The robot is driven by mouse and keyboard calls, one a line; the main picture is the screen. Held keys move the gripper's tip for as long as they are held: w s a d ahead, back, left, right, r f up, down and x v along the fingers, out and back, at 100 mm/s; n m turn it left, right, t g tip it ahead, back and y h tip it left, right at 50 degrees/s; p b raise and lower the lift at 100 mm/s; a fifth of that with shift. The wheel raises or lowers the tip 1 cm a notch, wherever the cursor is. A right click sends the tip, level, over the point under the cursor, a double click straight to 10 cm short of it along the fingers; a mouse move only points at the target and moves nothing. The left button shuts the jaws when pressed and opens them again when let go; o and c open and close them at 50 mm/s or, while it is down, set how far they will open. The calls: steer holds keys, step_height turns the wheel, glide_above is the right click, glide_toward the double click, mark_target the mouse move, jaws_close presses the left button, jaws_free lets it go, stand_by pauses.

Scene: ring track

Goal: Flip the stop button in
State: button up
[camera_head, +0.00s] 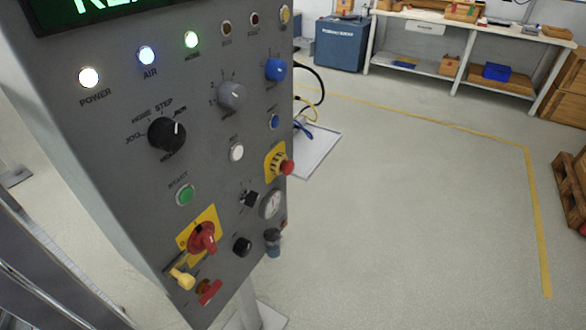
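A grey control panel (120,200) fills the left half of the head view, turned at an angle to me. A red mushroom-shaped button (287,167) sticks out from a yellow plate (272,160) near the panel's right edge; it looks like the stop button. I cannot tell from this angle whether it is pressed in or out. Lower left of it, a red rotary handle (204,238) sits on another yellow plate. A green start button (186,194) and a white button (236,152) lie to its left. My gripper is not in view.
A gauge (270,204), black knob (167,134), grey knob (231,96) and blue knob (275,69) stick out around it. Open floor (420,210) lies right of the panel. A workbench (460,50) and blue cabinet (341,44) stand behind; a wooden pallet (572,190) is far right.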

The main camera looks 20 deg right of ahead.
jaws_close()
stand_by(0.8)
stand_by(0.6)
